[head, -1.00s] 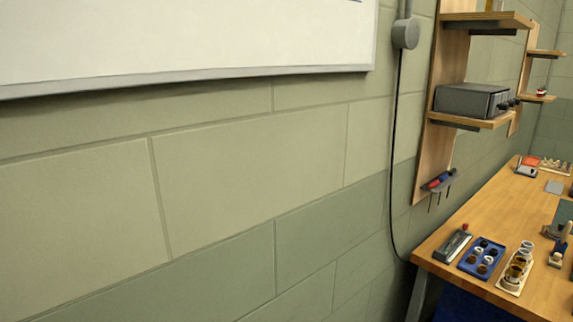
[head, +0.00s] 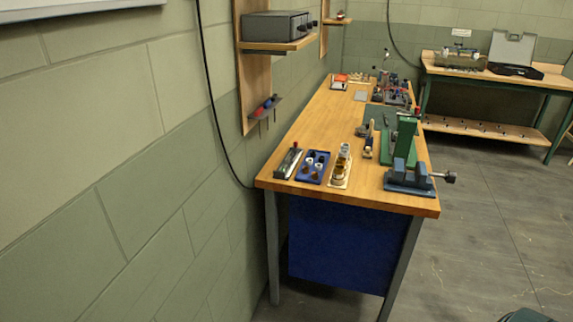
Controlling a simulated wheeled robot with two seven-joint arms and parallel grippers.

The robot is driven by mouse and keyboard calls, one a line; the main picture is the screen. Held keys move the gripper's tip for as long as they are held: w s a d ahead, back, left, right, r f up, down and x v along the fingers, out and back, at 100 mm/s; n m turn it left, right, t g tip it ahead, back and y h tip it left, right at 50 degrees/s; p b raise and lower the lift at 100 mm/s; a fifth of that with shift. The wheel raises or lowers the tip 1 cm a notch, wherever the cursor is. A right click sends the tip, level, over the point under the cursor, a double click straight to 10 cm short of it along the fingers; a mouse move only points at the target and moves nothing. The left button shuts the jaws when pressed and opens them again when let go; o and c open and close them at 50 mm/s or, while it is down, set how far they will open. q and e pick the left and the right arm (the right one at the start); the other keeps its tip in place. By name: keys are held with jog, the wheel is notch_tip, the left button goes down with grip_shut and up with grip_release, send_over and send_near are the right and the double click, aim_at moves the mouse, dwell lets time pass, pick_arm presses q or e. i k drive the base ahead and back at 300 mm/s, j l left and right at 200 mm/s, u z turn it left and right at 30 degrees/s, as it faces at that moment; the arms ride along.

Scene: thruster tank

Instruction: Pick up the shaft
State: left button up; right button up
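I cannot make out a shaft for certain at this distance. The wooden workbench (head: 300,140) stands ahead, right of the wall, with small parts on its top. A grey narrow tray (head: 288,161) lies at its near left corner. Next to it is a blue tray (head: 304,178) with round parts, then a pale holder (head: 341,168) with ring-like parts. A green press-like stand (head: 404,140) and a blue-grey vise (head: 408,180) are at the near right. Neither gripper is in view.
A grey box (head: 275,26) sits on a wall shelf above the bench. A second bench (head: 440,72) at the back right carries an open black case (head: 515,70). A blue panel (head: 340,240) fills the space under the near bench. The grey floor (head: 485,220) to the right is clear.

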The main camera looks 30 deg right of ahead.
aim_at(285, 166)
jog(key=i+l+z, duration=0.35)
jog(key=i+l, duration=0.4)
jog(key=i+l+z, duration=0.3)
jog(key=i+l, duration=0.4)
jog(key=i, duration=0.15)
